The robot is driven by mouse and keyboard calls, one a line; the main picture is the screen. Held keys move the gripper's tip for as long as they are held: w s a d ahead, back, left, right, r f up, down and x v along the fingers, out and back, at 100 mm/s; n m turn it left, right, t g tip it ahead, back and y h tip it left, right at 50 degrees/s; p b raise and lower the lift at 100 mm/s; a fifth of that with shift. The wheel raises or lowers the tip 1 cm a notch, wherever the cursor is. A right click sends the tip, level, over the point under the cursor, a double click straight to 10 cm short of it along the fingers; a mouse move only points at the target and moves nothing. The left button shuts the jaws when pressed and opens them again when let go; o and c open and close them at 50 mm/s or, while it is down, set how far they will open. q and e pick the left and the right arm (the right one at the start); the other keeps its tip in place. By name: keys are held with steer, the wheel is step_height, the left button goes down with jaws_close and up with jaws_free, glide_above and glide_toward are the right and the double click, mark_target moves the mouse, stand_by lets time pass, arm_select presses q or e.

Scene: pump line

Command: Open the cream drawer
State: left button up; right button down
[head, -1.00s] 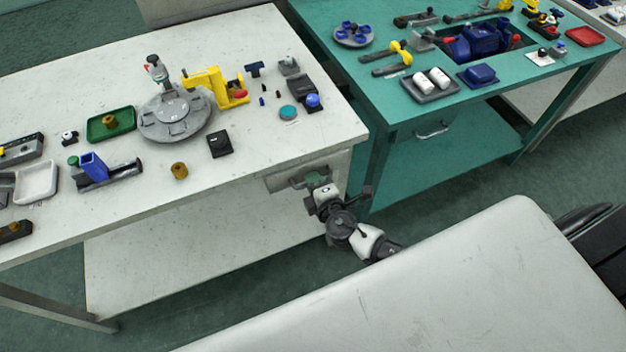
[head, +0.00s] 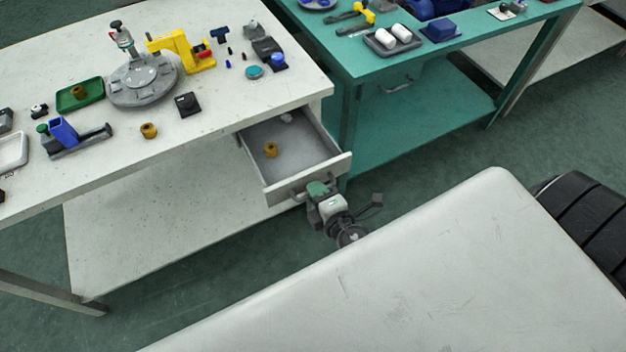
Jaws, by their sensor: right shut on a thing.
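The cream drawer (head: 305,164) is pulled out from under the right end of the cream table (head: 200,140). Inside it lie a brass-coloured round part (head: 270,150) and a small white thing (head: 287,117) near the back. My right gripper (head: 311,191) is at the drawer's front, shut on its handle; the fingers and the handle are mostly hidden by the gripper body. My left gripper is not in view.
The cream table carries a grey round fixture (head: 143,83), a yellow clamp-like part (head: 182,50), a green tray (head: 79,97) and a blue-and-grey part (head: 64,132). A teal table (head: 432,56) stands close on the drawer's right. Green floor shows below the drawer.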

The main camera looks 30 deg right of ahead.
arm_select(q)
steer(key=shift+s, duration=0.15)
arm_select(e)
steer(key=shift+s, duration=0.1)
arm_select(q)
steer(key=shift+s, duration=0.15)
arm_select(e)
steer(key=c, duration=1.2)
jaws_free()
arm_select(q)
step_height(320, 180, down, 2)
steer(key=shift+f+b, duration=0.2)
steer(key=shift+b, duration=0.95)
arm_select(e)
steer(key=s+r, duration=0.2)
steer(key=s, duration=0.8)
steer(key=shift+s, duration=0.3)
